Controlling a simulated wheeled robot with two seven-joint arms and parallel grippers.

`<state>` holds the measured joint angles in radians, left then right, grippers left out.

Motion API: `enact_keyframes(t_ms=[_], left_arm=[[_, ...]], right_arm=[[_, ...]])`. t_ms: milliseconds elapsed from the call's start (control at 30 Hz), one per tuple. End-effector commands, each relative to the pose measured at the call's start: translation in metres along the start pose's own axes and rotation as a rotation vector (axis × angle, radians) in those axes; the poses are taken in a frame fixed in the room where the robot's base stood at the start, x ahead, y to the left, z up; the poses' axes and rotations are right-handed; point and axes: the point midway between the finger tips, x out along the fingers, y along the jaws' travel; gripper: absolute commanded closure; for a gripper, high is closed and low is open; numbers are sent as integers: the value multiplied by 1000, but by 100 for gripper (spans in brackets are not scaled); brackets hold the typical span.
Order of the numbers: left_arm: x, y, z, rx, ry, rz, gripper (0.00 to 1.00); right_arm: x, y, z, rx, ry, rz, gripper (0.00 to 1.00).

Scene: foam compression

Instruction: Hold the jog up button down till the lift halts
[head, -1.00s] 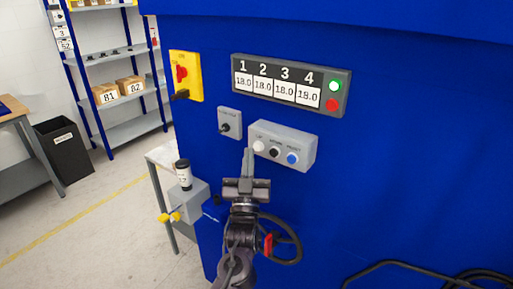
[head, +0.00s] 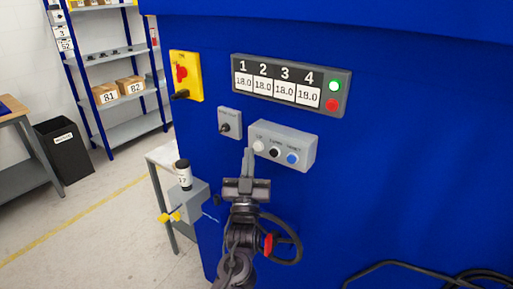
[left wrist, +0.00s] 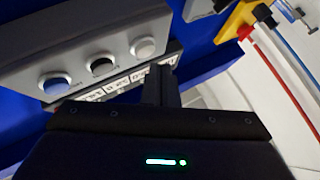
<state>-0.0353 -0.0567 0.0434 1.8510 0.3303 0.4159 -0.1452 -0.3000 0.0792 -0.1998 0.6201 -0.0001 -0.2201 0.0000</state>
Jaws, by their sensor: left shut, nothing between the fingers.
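The grey button box (head: 300,146) is on the blue machine front, with a white button (head: 259,146) labelled UP at its left, a black one (head: 275,152) in the middle and a blue one (head: 292,158) at right. In the left wrist view the white button (left wrist: 145,47) is the nearest to my fingers. My left gripper (head: 249,152) is shut and empty, its tips just below and left of the white button. I cannot tell whether they touch it. The display (head: 290,80) reads 18.0 under each of 1 to 4. My right gripper is not in view.
A selector switch box (head: 230,123) is left of the button box. A yellow panel with a red switch (head: 182,74) is above it. The green lamp (head: 334,86) looks lit, above a red one (head: 332,104). Black cables (head: 400,265) hang at lower right.

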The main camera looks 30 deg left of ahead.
Motion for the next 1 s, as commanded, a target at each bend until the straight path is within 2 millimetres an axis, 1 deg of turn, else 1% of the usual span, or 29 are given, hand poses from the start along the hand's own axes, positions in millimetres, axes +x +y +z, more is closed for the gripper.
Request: enact_keyframes(t_ms=[267, 600, 1000], left_arm=[[0, 0, 0, 0, 0, 0, 100], [6, 4, 5, 0, -1, 0, 100], [6, 5, 5, 0, 0, 0, 100]], right_arm=[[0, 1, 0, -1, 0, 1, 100], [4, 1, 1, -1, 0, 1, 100], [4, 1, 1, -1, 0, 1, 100]])
